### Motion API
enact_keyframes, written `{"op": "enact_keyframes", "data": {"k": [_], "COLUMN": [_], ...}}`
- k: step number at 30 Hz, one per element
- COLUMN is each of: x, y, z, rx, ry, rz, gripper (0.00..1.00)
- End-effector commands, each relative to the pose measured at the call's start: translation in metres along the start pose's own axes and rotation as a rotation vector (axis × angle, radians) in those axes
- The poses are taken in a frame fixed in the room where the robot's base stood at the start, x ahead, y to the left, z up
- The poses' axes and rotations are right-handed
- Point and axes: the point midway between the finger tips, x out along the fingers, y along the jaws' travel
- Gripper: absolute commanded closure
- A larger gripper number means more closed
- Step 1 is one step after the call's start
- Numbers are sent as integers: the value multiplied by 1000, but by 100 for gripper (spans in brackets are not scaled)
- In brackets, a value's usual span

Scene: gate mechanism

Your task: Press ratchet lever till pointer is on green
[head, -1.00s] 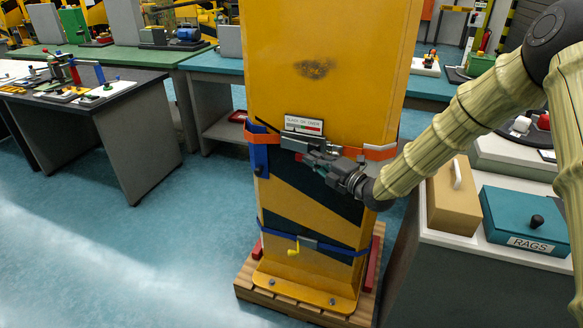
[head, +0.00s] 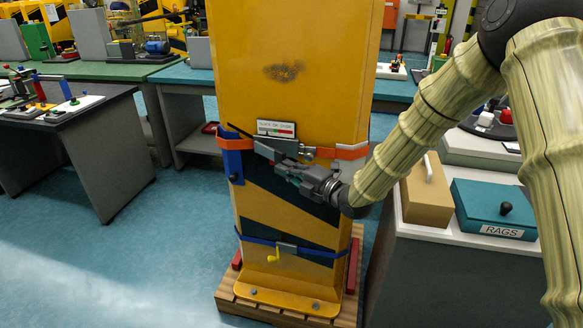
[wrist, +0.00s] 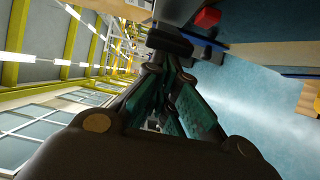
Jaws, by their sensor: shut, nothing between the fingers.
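The ratchet (head: 284,146), grey and dark, sits on the orange strap around the yellow column.
The yellow column (head: 290,100) stands on a wooden pallet (head: 270,310). A blue strap with a yellow-handled buckle (head: 280,248) is lower down. A bench with a tan box (head: 427,190) and teal rags box (head: 492,208) stands right. Open floor lies left.

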Motion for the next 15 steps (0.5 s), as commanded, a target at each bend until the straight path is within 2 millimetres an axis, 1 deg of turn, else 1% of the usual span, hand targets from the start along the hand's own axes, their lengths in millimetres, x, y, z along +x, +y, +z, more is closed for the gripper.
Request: {"op": "enact_keyframes", "data": {"k": [1,6,10,15], "x": [-12,-47,-69,-87], "y": [0,0,0,0], "z": [4,11,14,15], "rx": [0,0,-1,0], "ry": [-5,-11,-12,-11], "rz": [0,0,1,1], "gripper": [100,100,100,100]}}
